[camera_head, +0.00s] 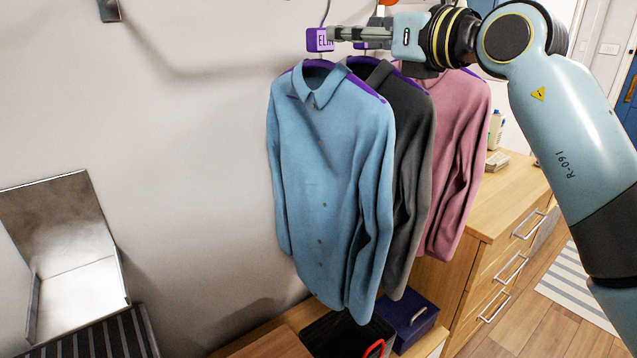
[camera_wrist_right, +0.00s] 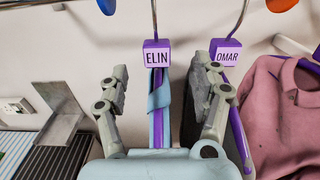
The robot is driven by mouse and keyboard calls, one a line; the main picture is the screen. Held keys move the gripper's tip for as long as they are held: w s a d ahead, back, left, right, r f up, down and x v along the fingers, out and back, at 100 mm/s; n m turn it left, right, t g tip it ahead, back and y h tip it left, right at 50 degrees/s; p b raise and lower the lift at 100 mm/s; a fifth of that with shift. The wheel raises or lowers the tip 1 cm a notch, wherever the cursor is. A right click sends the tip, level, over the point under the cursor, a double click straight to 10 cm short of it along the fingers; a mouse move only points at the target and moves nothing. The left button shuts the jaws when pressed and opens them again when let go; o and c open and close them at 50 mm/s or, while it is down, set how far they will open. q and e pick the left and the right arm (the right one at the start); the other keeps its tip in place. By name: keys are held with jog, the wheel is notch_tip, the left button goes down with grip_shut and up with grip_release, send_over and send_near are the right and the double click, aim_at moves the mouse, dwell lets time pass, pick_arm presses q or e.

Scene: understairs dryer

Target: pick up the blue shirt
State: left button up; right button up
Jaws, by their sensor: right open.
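The blue shirt (camera_head: 335,180) hangs in front of the row on a purple hanger with a tag reading ELIN (camera_head: 318,40). In the right wrist view the ELIN tag (camera_wrist_right: 157,53) and the blue shirt's edge (camera_wrist_right: 160,92) appear between the fingers. My right gripper (camera_head: 335,33) is level with the tag, beside it at its right in the head view. Its fingers (camera_wrist_right: 168,85) are spread apart, holding nothing. The right finger is close to the OMAR tag (camera_wrist_right: 226,52); I cannot tell whether they touch. My left gripper is out of view.
A dark grey shirt (camera_head: 410,140) and a pink shirt (camera_head: 462,130) hang close behind the blue one. A wooden drawer unit (camera_head: 500,250) stands at the right. A dark blue box (camera_head: 408,318) is below the shirts. A metal bracket (camera_head: 70,235) is at the left.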

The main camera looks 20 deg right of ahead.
aim_at(320, 38)
jog(key=x, duration=0.4)
jog(key=shift+s+a+p, duration=0.1)
jog(key=shift+a+p, duration=0.05)
jog(key=shift+p, duration=0.2)
jog(key=p+x, duration=0.1)
jog(key=x, duration=0.1)
jog(key=f+p+x, duration=0.1)
jog(key=x, duration=0.2)
jog(key=shift+a, duration=0.15)
jog(key=shift+c, duration=1.1)
grip_shut()
